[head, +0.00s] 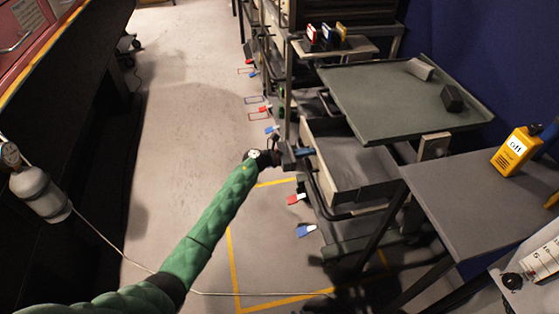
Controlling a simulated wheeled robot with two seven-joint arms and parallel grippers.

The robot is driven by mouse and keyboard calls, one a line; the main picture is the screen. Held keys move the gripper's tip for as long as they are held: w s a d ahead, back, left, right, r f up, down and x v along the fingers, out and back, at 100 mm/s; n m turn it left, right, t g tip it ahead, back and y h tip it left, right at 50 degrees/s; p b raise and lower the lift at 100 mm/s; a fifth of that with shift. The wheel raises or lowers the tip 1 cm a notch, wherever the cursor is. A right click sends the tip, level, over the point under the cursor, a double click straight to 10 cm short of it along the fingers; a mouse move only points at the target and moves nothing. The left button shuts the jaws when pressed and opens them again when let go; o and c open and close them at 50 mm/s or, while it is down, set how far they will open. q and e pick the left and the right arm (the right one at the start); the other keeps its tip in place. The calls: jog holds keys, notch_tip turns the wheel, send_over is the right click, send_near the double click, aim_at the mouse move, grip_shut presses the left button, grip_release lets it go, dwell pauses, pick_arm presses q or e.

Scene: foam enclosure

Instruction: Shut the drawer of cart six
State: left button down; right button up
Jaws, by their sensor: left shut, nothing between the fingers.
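A grey cart with a flat green-grey tray top (385,90) stands right of centre. Its drawer (352,168) sticks out below the tray, pulled open, and its inside looks empty. No cart number is readable. My left gripper (303,153), at the end of the green padded arm, is shut and empty at the left edge of the drawer. I cannot tell whether it touches the drawer. My right gripper is not in view.
A grey table (475,195) with a yellow device (516,150) stands at the right. Other racks stand behind the cart. The floor (185,110) at left is mostly clear, with a thin hose across the front.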

pick_arm(q)
jog(key=b+x, duration=0.3)
jog(key=x, duration=0.4)
jog(key=shift+d+f+b, duration=0.1)
jog(key=shift+b, duration=0.25)
jog(key=shift+w+d, duration=0.1)
jog(key=shift+d, duration=0.15)
jog(key=shift+d+r, duration=0.2)
jog(key=shift+w+d, duration=0.1)
